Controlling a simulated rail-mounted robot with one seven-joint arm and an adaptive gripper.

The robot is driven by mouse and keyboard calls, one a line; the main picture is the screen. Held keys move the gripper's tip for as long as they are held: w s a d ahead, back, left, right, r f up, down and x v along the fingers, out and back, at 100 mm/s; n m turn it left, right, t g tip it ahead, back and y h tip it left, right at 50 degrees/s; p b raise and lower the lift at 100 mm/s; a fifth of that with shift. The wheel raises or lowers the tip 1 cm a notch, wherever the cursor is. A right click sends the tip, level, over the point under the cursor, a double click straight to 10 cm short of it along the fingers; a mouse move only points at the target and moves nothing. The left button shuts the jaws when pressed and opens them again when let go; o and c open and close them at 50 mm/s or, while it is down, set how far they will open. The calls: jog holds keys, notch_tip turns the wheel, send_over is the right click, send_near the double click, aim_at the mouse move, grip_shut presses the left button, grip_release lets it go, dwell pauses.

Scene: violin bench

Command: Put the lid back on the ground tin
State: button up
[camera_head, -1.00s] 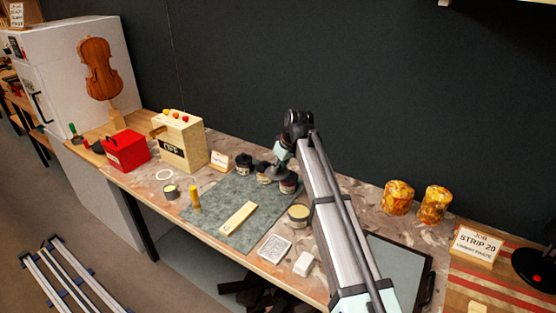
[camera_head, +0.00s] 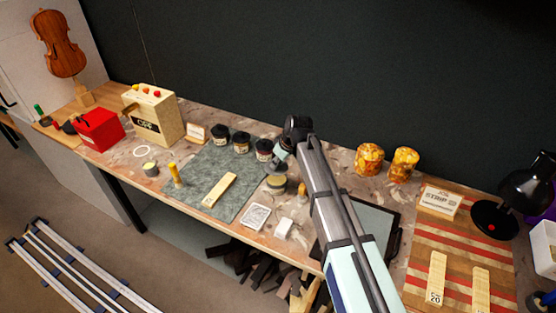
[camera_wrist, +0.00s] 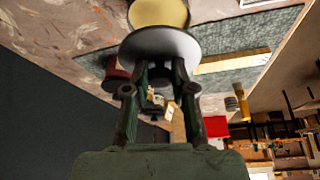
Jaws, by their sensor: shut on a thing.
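The ground tin (camera_head: 276,186) is a short round tin with pale yellow contents, standing on the bench just right of the grey mat. In the wrist view the open tin (camera_wrist: 158,12) shows at the top edge, partly cut off. My gripper (camera_wrist: 160,85) is shut on a round lid (camera_wrist: 160,44), a disc with a light grey face and dark rim. The lid is close to the tin and overlaps its near edge in the wrist view; I cannot tell whether they touch. In the head view my gripper (camera_head: 281,156) is just above and behind the tin, and my arm partly hides it.
Several dark jars (camera_head: 241,143) stand along the back of the mat (camera_head: 205,160). A pale wooden strip (camera_head: 219,190) lies on the mat. A card (camera_head: 257,216) and white block (camera_head: 283,228) lie in front of the tin. Two amber jars (camera_head: 369,159) stand to the right.

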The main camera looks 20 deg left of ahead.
aim_at(280, 169)
jog(key=shift+f+b, duration=1.05)
jog(key=shift+f, duration=1.35)
jog(key=shift+f+b, duration=0.15)
jog(key=shift+b, duration=0.25)
dwell(0.5)
jog(key=o, duration=1.5)
jog(key=shift+r+p, duration=1.6)
jog(key=shift+r, duration=1.9)
